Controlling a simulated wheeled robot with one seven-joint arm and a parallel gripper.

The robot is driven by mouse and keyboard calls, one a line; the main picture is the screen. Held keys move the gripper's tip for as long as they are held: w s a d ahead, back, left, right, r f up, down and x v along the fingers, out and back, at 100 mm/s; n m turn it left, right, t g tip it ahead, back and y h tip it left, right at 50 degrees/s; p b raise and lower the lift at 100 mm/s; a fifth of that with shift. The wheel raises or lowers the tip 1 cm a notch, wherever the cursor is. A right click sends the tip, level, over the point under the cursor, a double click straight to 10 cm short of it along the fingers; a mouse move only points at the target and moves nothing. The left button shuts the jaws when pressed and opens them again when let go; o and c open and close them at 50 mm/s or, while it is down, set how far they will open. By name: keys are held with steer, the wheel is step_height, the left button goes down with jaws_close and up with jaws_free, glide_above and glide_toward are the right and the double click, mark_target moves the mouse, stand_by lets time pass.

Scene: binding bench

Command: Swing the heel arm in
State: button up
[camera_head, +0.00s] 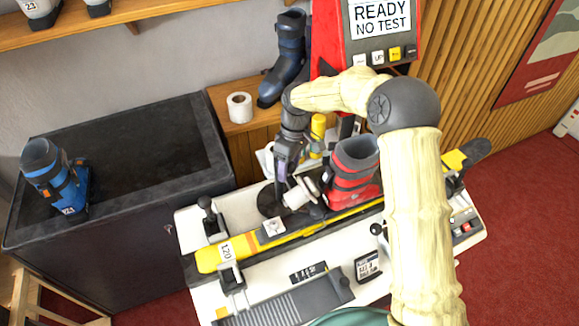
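A red ski boot (350,180) stands upright on a yellow and black ski (213,257) clamped across the white bench (192,232). Just left of the boot is a pale grey and white cylindrical piece (300,194) with dark parts around it; it may be the heel arm, but I cannot tell for sure. My gripper (283,182) points down at this piece from above, close beside it. A dark round disc (268,200) lies just left of the fingers. The fingers are small and dark, so their opening and any contact are unclear.
A red test machine (328,35) with a "READY NO TEST" screen (380,18) stands behind the bench. A black-topped cabinet (125,140) with a blue boot (58,178) is at left. A paper roll (240,107) and dark blue boot (284,62) stand on a wooden ledge.

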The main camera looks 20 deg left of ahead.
stand_by(0.3)
steer(key=w+d+r+b, duration=0.1)
steer(key=w+r+b, duration=0.1)
steer(key=r, duration=1.5)
steer(key=shift+w+b, duration=0.35)
steer(key=shift+w, duration=0.2)
steer(key=s+d+f+m+t, duration=0.1)
steer(key=s+d+f+m, duration=0.3)
steer(key=d, duration=0.6)
steer(key=s+d+f+m+t, duration=0.2)
steer(key=s+d+f+m, duration=0.2)
steer(key=s+d, duration=0.5)
steer(key=s+d+f+m+t, duration=0.1)
steer(key=s+d+f+m, duration=0.3)
steer(key=d, duration=0.8)
steer(key=s+m, duration=0.2)
steer(key=m, duration=0.1)
steer(key=shift+s+d+t+h, duration=0.2)
steer(key=shift+d+t+h, duration=0.1)
steer(key=shift+d+t, duration=0.1)
